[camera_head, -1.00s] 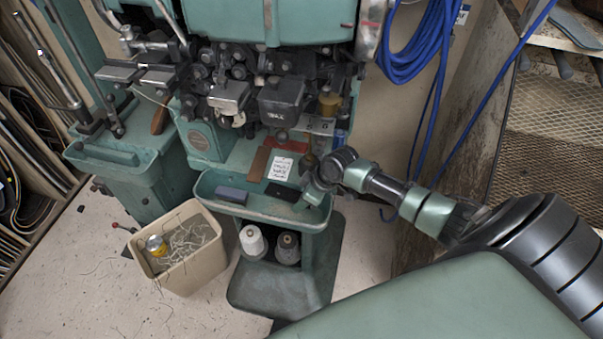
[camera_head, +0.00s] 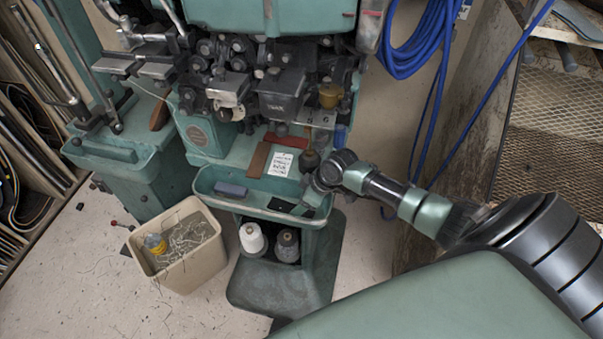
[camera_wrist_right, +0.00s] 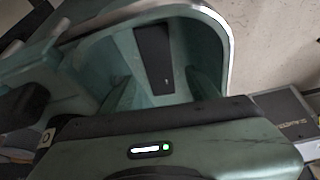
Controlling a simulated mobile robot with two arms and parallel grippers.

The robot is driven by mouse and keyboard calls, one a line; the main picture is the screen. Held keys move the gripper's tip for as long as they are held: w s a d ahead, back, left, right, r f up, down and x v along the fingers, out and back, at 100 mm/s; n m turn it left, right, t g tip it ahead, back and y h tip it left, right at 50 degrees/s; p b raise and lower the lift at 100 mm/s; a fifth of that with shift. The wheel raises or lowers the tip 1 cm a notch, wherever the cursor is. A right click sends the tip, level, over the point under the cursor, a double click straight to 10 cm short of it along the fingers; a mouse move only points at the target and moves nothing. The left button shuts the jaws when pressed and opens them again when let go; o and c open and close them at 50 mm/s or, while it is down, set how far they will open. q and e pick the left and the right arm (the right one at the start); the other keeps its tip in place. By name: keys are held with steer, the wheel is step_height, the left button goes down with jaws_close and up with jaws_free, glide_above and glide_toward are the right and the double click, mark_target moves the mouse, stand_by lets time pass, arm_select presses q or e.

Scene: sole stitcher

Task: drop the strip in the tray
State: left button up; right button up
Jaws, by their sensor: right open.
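The strip (camera_head: 281,205), dark and flat, lies in the green tray (camera_head: 222,198) at the front of the machine, towards the tray's right side. In the right wrist view the black strip (camera_wrist_right: 153,58) lies on the tray floor, beyond the fingers, inside the pale tray rim (camera_wrist_right: 228,45). My right gripper (camera_head: 308,199) is over the right end of the tray, pointing down. In the right wrist view its fingers (camera_wrist_right: 162,88) are apart with nothing held between them. My left gripper is not in view.
A blue-grey block (camera_head: 230,189) sits in the tray's left part. A white label card (camera_head: 280,163) and a brown strip (camera_head: 259,160) are behind it. A bin (camera_head: 188,276) stands lower left. Thread cones (camera_head: 252,238) are below the tray. Machine heads overhang behind.

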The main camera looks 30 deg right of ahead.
steer(key=shift+w+d+r, duration=0.1)
steer(key=shift+d+r, duration=0.05)
steer(key=shift+d, duration=0.05)
steer(key=shift+d+r, duration=0.1)
steer(key=shift+r, duration=0.15)
steer(key=v, duration=0.7)
steer(key=shift+s, duration=0.2)
steer(key=shift+s, duration=0.1)
stand_by(0.3)
